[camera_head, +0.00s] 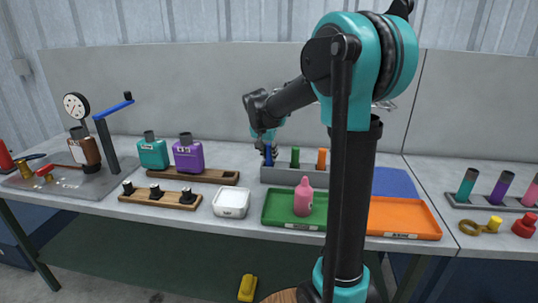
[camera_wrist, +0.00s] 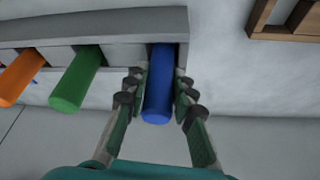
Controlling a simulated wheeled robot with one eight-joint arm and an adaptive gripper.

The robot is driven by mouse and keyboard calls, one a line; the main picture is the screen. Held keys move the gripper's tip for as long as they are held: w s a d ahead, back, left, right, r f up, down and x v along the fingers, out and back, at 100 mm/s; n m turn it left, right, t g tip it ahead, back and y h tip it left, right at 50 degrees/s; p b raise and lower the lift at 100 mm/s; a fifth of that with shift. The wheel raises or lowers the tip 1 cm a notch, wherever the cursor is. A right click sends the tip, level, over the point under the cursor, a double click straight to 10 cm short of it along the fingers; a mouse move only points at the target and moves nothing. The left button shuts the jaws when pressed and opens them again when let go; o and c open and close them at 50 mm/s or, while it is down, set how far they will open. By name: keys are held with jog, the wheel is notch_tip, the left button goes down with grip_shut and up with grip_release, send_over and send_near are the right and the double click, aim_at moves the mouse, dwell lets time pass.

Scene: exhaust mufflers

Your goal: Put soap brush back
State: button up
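A blue cylindrical handle (camera_wrist: 158,90) stands in the left slot of a grey rack (camera_wrist: 100,27); I cannot tell whether it is the soap brush. It also shows at the rack's left end in the head view (camera_head: 268,155). My gripper (camera_wrist: 160,85) has its fingers on either side of the blue handle, close to the rack. Only a sliver of space shows at the left finger, so I cannot tell whether they press on it. A green handle (camera_wrist: 78,82) and an orange handle (camera_wrist: 22,78) stand in the same rack. Whatever is below the handles is hidden.
A green tray (camera_head: 275,213) with a pink bottle (camera_head: 303,197) and an orange tray (camera_head: 405,220) lie before the rack. A white container (camera_head: 231,203) and a wooden peg board (camera_head: 160,198) stand to the left. A blue mat (camera_head: 393,183) is bare.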

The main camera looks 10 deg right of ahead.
jog(key=o, duration=0.4)
jog(key=shift+c, duration=0.2)
jog(key=v, duration=1.2)
jog(key=shift+d, duration=0.1)
